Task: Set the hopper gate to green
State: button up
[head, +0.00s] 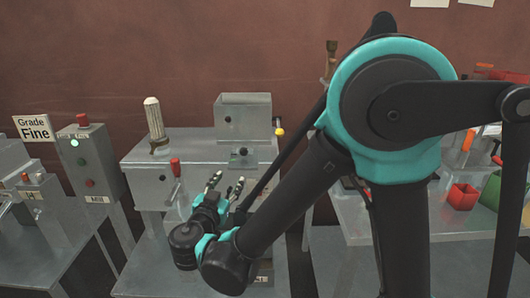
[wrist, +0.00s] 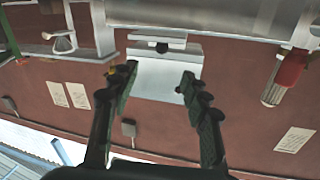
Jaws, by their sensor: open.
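The hopper (head: 244,117) is a grey metal box on top of the machine in the middle of the head view. A lever with a yellow ball end (head: 279,131) sticks out at its right side. A dark knob on a small greenish plate (head: 243,153) is on the front below the hopper. Which of these is the gate is not clear. My gripper (head: 226,183) is open and empty, in front of and below the knob. In the upside-down wrist view, the pale hopper (wrist: 160,80) shows between the fingers, and a yellow spot is partly behind the left finger.
A cream-topped post (head: 154,120) stands on top. A box with lamps (head: 90,160) and a "Grade Fine" sign (head: 34,128) are at left. Red and green bins (head: 462,196) are at right.

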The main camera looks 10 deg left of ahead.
send_near(243, 154)
jog(key=w, duration=1)
jog(key=shift+a+f, duration=0.1)
jog(key=shift+a, duration=0.1)
grip_shut()
dwell(0.3)
